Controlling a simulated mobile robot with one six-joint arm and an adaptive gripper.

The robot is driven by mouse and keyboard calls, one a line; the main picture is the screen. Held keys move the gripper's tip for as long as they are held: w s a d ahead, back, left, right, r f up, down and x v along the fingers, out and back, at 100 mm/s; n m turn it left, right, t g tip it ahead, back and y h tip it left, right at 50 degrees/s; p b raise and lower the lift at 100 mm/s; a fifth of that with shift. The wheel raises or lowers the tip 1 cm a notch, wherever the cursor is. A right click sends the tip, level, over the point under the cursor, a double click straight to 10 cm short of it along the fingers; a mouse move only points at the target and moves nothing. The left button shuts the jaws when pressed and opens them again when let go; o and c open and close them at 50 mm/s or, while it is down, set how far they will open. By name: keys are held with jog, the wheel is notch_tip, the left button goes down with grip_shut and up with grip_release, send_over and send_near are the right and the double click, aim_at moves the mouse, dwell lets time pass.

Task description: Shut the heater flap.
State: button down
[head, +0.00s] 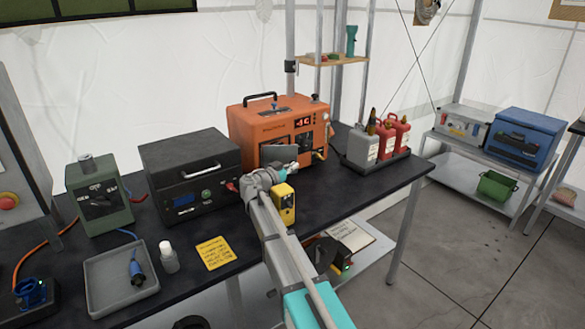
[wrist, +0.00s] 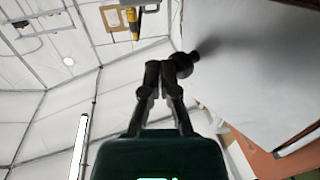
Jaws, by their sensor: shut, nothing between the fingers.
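The orange heater (head: 250,122) stands at the back of the dark table, with a red-lit display on its front. My gripper (wrist: 165,68) is shut and empty. Its fingertips are right beside the knob; I cannot tell if they touch. How far the flap stands open is unclear.
A black case (head: 190,165) stands left of the heater. Red and grey bottles (head: 375,140) stand in a tray to its right. A yellow device (head: 284,203) is close beside my arm. A yellow note (head: 215,253) and grey tray (head: 120,280) lie at front left.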

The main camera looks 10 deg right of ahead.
jog(key=shift+a, duration=0.1)
jog(key=v, duration=1.2)
dwell(0.4)
